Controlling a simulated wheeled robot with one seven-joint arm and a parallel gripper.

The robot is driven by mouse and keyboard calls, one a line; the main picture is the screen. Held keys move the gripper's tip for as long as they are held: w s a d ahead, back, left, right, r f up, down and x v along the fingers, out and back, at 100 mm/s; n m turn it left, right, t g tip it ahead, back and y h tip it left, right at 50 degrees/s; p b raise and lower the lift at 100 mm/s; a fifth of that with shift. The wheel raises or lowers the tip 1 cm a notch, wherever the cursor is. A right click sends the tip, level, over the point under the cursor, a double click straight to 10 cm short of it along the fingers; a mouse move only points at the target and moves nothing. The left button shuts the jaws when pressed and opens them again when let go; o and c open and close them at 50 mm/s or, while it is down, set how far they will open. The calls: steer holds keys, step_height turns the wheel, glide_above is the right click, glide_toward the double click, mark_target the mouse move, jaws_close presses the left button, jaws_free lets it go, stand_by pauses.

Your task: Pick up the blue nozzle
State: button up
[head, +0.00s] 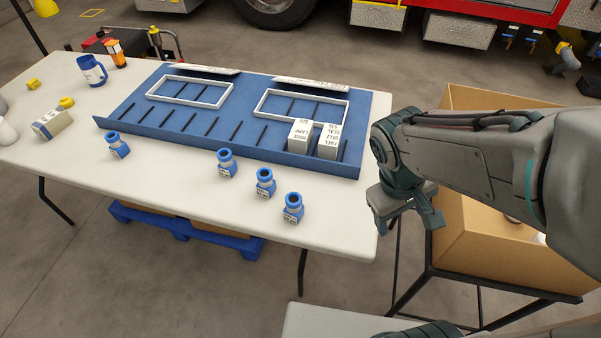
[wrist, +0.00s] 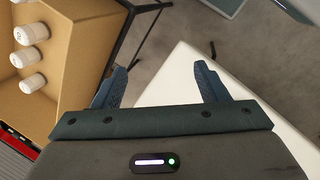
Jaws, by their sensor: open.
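Several small blue nozzles with white labels stand on the white table. One nozzle (head: 292,208) is nearest the front right, another (head: 265,183) is just behind it to the left, a third (head: 226,163) is further left, and one more (head: 117,145) stands alone at the left. I cannot tell which one the task means. My gripper (head: 406,221) is beyond the table's right edge, apart from all the nozzles. In the wrist view my gripper (wrist: 161,88) is open and empty, with floor and a white surface between its fingers. No nozzle shows there.
A blue tray (head: 150,112) with white frames and two white boxes (head: 300,135) lies on the table (head: 200,212). A cardboard box (head: 470,250) stands right of it; in the wrist view, this box (wrist: 75,60) holds white cylinders. The table's front strip is partly clear.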

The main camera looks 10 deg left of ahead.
steer(key=w+a+f+n+t+h, duration=0.1)
steer(key=w+a+f+n+h, duration=0.15)
steer(key=a+f+n, duration=0.35)
steer(key=n+t+y+b, duration=0.2)
steer(key=n+t, duration=0.9)
steer(key=n, duration=0.9)
glide_toward(290, 216)
steer(key=shift+h, duration=0.35)
steer(key=x, duration=0.7)
steer(key=shift+w+a+r+p, duration=0.1)
steer(key=shift+w+r+p, duration=0.05)
steer(key=shift+p, duration=0.2)
steer(key=shift+p+x, duration=0.3)
steer(key=shift+x, duration=2.45)
steer(key=shift+a, duration=0.15)
steer(key=c, duration=1.2)
